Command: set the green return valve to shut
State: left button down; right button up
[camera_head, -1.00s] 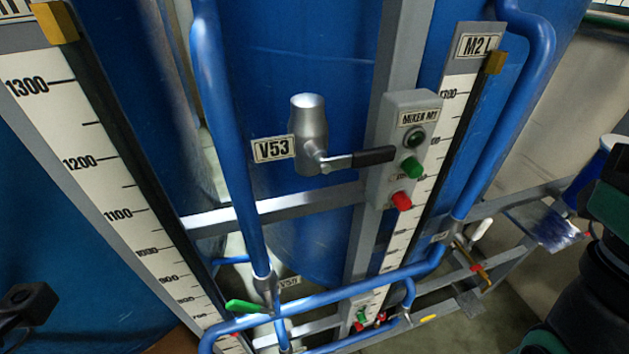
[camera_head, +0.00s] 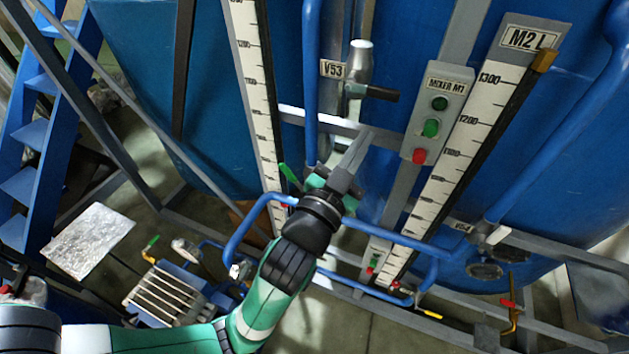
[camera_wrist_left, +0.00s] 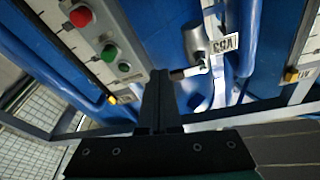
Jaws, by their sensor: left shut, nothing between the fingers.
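A green lever handle (camera_head: 289,173) sits on the blue pipework below the V53 valve, left of my left gripper in the head view. Its valve body is partly hidden by my arm. Another green handle (camera_head: 152,242) is on equipment near the floor at lower left. I cannot tell from labels which is the return valve. My left gripper (camera_head: 362,145) is shut and empty, in front of the frame below V53. In the left wrist view its closed fingers (camera_wrist_left: 158,85) point toward the V53 valve (camera_wrist_left: 196,44), apparently apart from it. My right gripper is not in view.
The V53 valve (camera_head: 358,68) has a dark lever pointing right. The mixer box (camera_head: 437,110) with green and red buttons is right of my gripper. Blue pipes (camera_head: 400,242) run around the arm. A blue ladder (camera_head: 42,135) stands at far left.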

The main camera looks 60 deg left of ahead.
pick_arm(q)
jog(key=s+a+f+m+g+y+p, duration=0.1)
jog(key=s+a+f+g+p, duration=0.25)
jog(key=f, duration=0.45)
jog(key=m+g+y, duration=0.2)
jog(key=g, duration=0.2)
send_near(291, 177)
notch_tip(291, 177, up, 4)
jog(key=w+d, duration=0.2)
jog(key=d, duration=0.1)
jog(key=shift+t+h, duration=0.25)
jog(key=shift+h, duration=0.15)
jog(key=w+a, duration=0.1)
jog(key=a, duration=0.1)
jog(key=w+a+f+p, duration=0.1)
jog(key=a, duration=0.2)
jog(key=w+a+f+p, duration=0.1)
jog(key=a, duration=0.2)
jog(key=shift+w+a+f, duration=0.15)
jog(key=shift+f, duration=0.2)
